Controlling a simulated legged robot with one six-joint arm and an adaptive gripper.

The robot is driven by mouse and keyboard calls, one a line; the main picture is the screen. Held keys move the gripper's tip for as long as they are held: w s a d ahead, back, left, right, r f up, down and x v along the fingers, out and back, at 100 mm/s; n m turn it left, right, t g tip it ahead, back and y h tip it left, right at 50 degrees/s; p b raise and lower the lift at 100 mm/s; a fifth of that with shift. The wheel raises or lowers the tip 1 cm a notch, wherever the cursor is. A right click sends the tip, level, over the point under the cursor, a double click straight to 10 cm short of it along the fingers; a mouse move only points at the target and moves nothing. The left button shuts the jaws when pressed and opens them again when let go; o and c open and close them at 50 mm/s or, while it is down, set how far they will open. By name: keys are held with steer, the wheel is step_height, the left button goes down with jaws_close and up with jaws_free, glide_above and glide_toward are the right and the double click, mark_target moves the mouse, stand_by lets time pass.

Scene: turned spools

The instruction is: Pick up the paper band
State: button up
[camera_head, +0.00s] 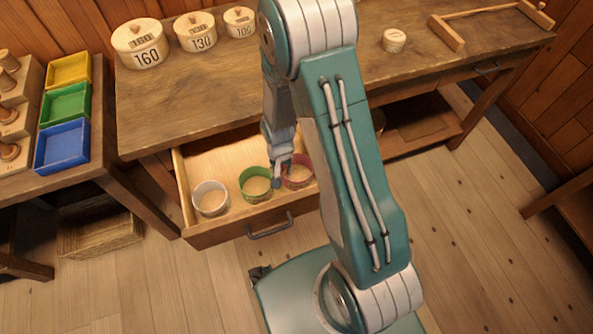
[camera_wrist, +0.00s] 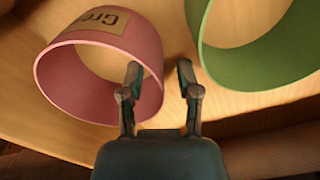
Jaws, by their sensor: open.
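Three round bands stand in the open drawer: a whitish one (camera_head: 210,199), a green one (camera_head: 256,188) and a pink one (camera_head: 303,182). I cannot tell which of them is the paper band. The green band (camera_wrist: 260,65) is at the upper right. My gripper (camera_wrist: 160,80) is open and empty. Its left finger overlaps the pink band's opening and its right finger shows between the two bands, with the pink wall between them. Contact is unclear.
The wooden drawer (camera_head: 232,233) has a low front and side walls around the bands. The workbench (camera_head: 190,105) above it carries lidded numbered pots (camera_head: 140,45) along the back. Coloured trays (camera_head: 62,145) sit on a side table at left.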

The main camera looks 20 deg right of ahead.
steer(key=shift+f, duration=0.65)
jaws_close()
steer(key=shift+r, duration=0.15)
